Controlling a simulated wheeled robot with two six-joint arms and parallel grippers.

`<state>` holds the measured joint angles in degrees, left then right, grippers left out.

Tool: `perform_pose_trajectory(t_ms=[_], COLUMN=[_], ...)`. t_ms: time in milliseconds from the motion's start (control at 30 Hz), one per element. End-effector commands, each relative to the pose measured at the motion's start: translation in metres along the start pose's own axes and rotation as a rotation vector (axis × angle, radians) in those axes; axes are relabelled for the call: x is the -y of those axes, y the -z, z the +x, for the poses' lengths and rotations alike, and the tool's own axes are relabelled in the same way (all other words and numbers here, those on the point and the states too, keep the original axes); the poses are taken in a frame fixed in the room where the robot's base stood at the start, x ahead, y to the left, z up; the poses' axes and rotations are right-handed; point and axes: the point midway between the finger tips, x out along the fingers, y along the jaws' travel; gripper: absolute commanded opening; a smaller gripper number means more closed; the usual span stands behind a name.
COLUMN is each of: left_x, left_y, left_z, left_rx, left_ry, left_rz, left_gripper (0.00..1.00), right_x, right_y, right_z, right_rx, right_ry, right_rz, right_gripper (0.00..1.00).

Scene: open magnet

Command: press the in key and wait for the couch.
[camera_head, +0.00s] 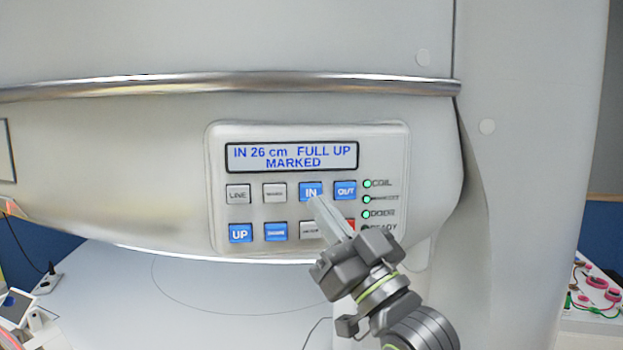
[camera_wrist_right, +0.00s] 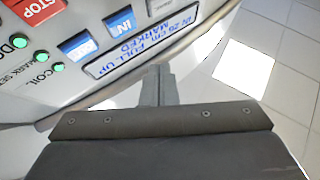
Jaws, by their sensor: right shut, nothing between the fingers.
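The control panel (camera_head: 222,150) is on the pale magnet housing. Its display (camera_head: 292,157) reads "IN 26 cm FULL UP MARKED". The blue IN key (camera_head: 310,189) is in the upper key row, left of the blue OUT key (camera_head: 345,190). My right gripper (camera_head: 319,203) is shut and empty, its tips overlapping the lower edge of the IN key. The IN key (camera_wrist_right: 121,22) also shows in the right wrist view, with the finger tips (camera_wrist_right: 157,70) apart from it in the picture. I cannot tell whether the tips touch the panel. My left gripper is not in view.
The COIL, mark and DOOR lamps (camera_head: 367,199) glow green; the READY lamp (camera_head: 365,228) looks dark. A red STOP key (camera_wrist_right: 35,8) is partly hidden behind my gripper in the head view. A metal rail (camera_head: 230,85) runs above the panel. A pale surface (camera_head: 200,290) lies below.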

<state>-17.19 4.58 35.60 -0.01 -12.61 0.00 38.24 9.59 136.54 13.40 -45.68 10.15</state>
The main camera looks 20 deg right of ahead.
Motion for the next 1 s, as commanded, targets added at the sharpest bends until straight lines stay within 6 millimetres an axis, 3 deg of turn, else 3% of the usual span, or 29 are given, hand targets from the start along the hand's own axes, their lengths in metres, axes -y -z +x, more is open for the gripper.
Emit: perform_pose_trajectory(t_ms=[100,400,1000], left_x=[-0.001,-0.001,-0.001], left_y=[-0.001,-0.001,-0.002], left_z=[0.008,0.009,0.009], left_rx=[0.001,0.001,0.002], left_ry=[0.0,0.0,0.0], left_rz=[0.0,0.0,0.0], left_gripper=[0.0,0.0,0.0], right_x=[-0.01,-0.022,-0.023], right_y=[-0.013,-0.024,-0.025], right_z=[0.01,0.028,0.03], right_rx=[0.002,0.001,0.0], right_ry=[-0.001,0.0,0.0], right_rz=[-0.002,0.0,0.0], right_gripper=[0.0,0.0,0.0])
